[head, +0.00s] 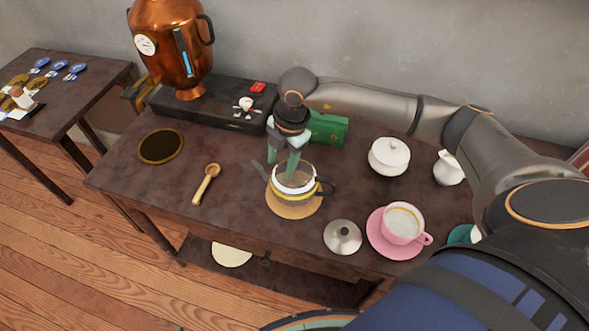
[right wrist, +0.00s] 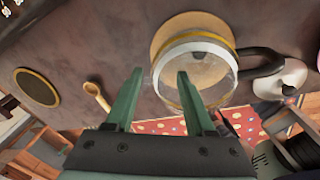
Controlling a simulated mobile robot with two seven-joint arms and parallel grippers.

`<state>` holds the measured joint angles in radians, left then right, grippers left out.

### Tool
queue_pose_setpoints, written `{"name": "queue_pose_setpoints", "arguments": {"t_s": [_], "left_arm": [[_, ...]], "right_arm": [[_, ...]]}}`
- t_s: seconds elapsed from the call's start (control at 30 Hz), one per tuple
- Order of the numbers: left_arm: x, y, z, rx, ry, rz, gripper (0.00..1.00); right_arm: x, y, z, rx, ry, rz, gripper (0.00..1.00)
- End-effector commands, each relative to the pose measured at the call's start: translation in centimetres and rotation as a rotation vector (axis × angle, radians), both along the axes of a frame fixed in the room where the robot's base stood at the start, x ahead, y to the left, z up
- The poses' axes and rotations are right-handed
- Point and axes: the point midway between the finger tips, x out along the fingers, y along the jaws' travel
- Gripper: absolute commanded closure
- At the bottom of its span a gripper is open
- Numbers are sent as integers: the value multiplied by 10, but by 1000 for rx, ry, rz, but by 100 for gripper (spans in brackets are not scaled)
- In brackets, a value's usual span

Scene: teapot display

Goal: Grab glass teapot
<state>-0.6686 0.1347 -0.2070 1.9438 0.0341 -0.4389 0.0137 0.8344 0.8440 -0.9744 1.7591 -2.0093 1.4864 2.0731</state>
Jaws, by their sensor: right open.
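The glass teapot (head: 296,196) stands open-topped on a round tan mat (head: 284,212), with its black handle to the right and its spout to the left. My right gripper (head: 281,162) is open and points down just above the teapot's rim. In the right wrist view the teapot (right wrist: 222,92) shows with its dark handle at right. There, one finger of the gripper (right wrist: 160,74) overlaps the rim and the other lies left of the teapot. My left gripper is not in view.
A silver lid (head: 342,238), a pink cup and saucer (head: 374,240) and a white sugar bowl (head: 389,157) stand to the right. A green box (head: 328,130) is behind. A wooden spoon (head: 205,185) and dark round plate (head: 160,147) lie left, with bare table between.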

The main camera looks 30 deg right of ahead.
Motion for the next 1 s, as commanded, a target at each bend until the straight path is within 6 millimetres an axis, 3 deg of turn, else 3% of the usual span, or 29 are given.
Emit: {"name": "queue_pose_setpoints", "arguments": {"t_s": [0.2,0.47,0.9,1.0], "left_arm": [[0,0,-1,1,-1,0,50],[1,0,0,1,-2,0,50],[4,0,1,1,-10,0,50],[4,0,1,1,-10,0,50]], "right_arm": [[3,3,-28,1,1,0,46],[4,4,-31,1,-1,1,46],[4,4,-31,1,-1,1,94],[4,4,-31,1,-1,1,100]]}}
